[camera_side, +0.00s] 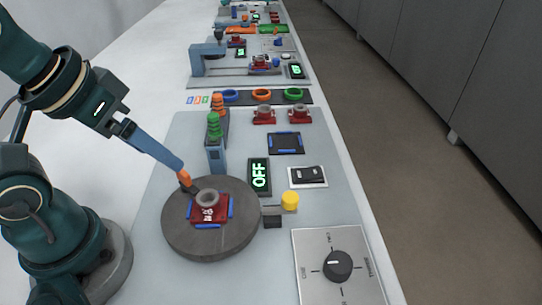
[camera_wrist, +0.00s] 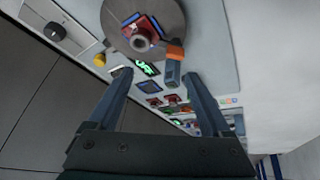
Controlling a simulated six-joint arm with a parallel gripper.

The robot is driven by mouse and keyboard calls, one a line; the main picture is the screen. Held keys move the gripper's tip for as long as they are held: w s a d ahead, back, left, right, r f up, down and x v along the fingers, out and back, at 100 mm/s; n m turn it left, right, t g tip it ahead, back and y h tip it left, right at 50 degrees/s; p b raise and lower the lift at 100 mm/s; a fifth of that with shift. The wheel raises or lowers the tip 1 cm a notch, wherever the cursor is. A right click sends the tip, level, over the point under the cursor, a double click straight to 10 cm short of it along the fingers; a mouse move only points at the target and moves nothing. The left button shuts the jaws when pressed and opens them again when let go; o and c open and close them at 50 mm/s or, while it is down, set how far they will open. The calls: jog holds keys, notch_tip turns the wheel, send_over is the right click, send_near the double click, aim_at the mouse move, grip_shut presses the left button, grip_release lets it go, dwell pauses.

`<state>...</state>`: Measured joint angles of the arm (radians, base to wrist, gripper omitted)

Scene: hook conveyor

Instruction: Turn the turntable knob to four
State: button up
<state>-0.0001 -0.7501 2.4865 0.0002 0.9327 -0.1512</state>
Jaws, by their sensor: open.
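The black round knob (camera_side: 338,265) sits on a silver panel (camera_side: 318,290) at the lower right of the side view, with a pale mark on its face. Labels around it are too small to read surely. It also shows at the upper left of the wrist view (camera_wrist: 55,32). The grey round turntable (camera_side: 180,237) carries a red block with a grey ring (camera_side: 208,198). A display (camera_side: 260,176) beside it reads OFF. My gripper (camera_side: 186,180) is above the turntable's far left part, apart from the knob. In the wrist view my gripper (camera_wrist: 157,72) has spread, empty fingers.
Grey floor runs along the right.

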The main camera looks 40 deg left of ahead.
jog(key=w+d+r+n+g+h, duration=0.1)
jog(key=w+d+r+n, duration=0.5)
jog(key=w+r+n, duration=0.35)
jog(key=g+y, duration=0.1)
jog(key=g, duration=0.3)
send_over(340, 262)
jog(key=shift+n, duration=0.35)
notch_tip(340, 262, down, 18)
jog(key=shift+w+a+r, duration=0.1)
jog(key=shift+w+r, duration=0.05)
jog(key=shift+r, duration=0.05)
jog(key=shift+s+f, duration=0.2)
jog(key=shift+f, duration=2.45)
